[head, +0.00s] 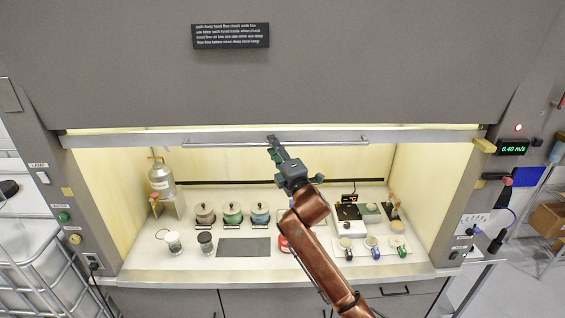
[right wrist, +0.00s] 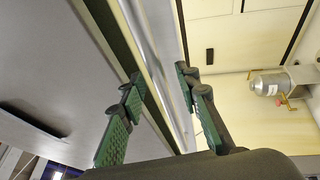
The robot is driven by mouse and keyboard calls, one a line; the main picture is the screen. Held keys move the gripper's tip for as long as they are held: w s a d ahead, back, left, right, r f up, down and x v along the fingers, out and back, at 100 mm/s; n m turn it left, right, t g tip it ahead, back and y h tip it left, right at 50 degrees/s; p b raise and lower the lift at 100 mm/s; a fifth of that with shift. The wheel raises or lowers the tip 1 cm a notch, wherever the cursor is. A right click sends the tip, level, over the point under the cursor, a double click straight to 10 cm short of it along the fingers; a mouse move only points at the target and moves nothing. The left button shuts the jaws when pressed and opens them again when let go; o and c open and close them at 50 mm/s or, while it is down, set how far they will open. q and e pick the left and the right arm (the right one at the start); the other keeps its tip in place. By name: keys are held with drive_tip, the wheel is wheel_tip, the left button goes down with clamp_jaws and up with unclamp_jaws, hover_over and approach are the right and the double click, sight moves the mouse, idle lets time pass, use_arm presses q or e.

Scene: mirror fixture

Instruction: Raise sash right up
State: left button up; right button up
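The sash shows as a pale horizontal bottom rail (head: 430,137) across the top of the fume hood opening, just below the grey front panel. A thin bar handle (head: 335,143) runs along the rail. My right gripper (head: 272,148) is at the handle, left of its middle. In the right wrist view its two green-padded fingers (right wrist: 158,78) are apart, with the pale rail and handle (right wrist: 160,50) running between them. I cannot tell whether either finger touches the handle. My left gripper is not in view.
Below, the worktop (head: 140,262) holds several lidded jars (head: 232,214), a metal canister (head: 161,180), a grey mat (head: 243,247) and a scale (head: 348,212). A sign (head: 230,36) is on the grey panel (head: 380,80). A lit display (head: 513,148) is at right.

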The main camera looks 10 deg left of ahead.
drive_tip(key=v, duration=1)
drive_tip(key=shift+d+f, duration=0.1)
drive_tip(key=shift+f, duration=0.05)
